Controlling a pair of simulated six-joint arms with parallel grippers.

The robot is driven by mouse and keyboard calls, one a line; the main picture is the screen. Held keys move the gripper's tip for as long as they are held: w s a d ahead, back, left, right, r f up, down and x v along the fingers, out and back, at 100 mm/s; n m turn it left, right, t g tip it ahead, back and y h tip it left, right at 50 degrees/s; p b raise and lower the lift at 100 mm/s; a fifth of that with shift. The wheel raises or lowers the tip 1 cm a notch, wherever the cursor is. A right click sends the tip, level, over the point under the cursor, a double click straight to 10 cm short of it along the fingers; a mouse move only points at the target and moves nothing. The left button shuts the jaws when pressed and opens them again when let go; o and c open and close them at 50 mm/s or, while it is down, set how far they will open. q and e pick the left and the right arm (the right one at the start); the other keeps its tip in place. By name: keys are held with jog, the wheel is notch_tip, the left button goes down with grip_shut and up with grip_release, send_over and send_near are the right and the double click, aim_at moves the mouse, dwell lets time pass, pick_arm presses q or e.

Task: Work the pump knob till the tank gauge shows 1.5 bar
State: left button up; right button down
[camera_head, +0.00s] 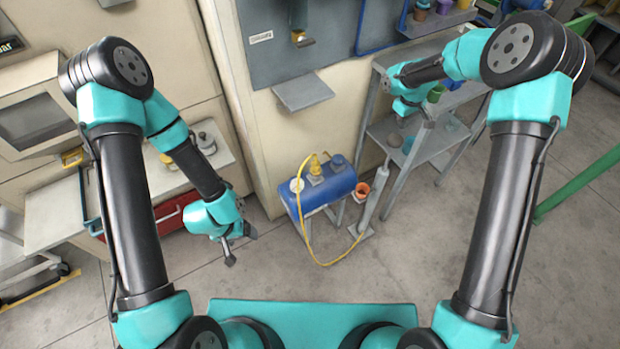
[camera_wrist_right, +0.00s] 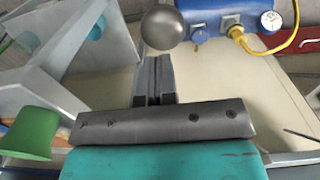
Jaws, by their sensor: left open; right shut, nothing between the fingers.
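The blue tank (camera_head: 325,187) stands on a small stand in the head view, with a yellow hose (camera_head: 308,232) running toward the pump's foot. The grey pump cylinder (camera_head: 376,194) stands to its right. In the right wrist view, a round grey knob (camera_wrist_right: 163,28) sits just beyond the fingertips of my right gripper (camera_wrist_right: 157,62), which is shut and empty; I cannot tell whether they touch. The white tank gauge (camera_wrist_right: 271,21) shows at the top right, its reading too small to make out. My left gripper (camera_head: 241,248) is open and empty, left of the tank.
An orange pot (camera_head: 362,189) is between tank and pump. A grey shelf stand (camera_head: 428,145) is close to the right. A green cup (camera_wrist_right: 31,132) shows at left in the right wrist view.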

aim_at(396, 136)
jog(key=shift+r, duration=0.1)
dwell(0.7)
notch_tip(396, 136, up, 9)
jog(key=shift+w+a, duration=0.2)
notch_tip(396, 136, down, 14)
dwell(0.9)
notch_tip(396, 136, down, 10)
jog(key=shift+r, duration=0.15)
dwell(0.4)
jog(key=shift+s, duration=0.1)
